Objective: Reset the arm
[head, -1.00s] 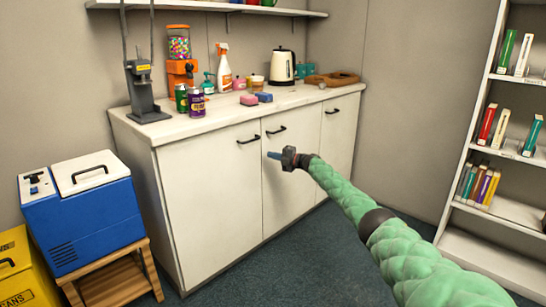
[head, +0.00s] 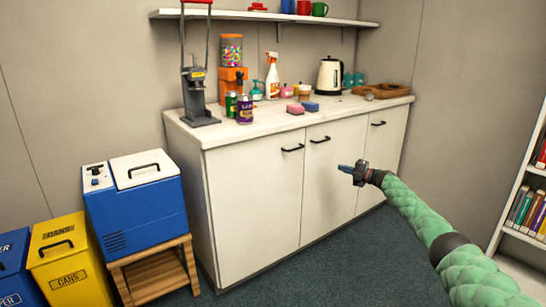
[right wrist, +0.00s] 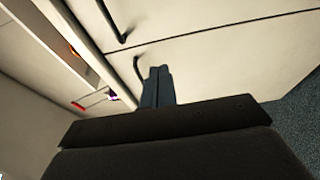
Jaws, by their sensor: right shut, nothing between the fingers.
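My right arm, in a green padded sleeve, comes in from the lower right of the head view. Its gripper (head: 352,170) is shut and empty, held in the air in front of the white cabinet doors. The right wrist view shows the fingertips (right wrist: 158,75) together, with the cabinet front and two dark handles beyond them. My left gripper is not in view.
The white cabinet (head: 255,190) carries a can crusher (head: 197,95), cans, sponges and a kettle (head: 329,76). A blue cooler (head: 135,205) sits on a wooden stand (head: 155,275). A yellow bin (head: 68,262) is at left, a bookshelf (head: 520,215) at right. The floor (head: 300,275) before the cabinet is clear.

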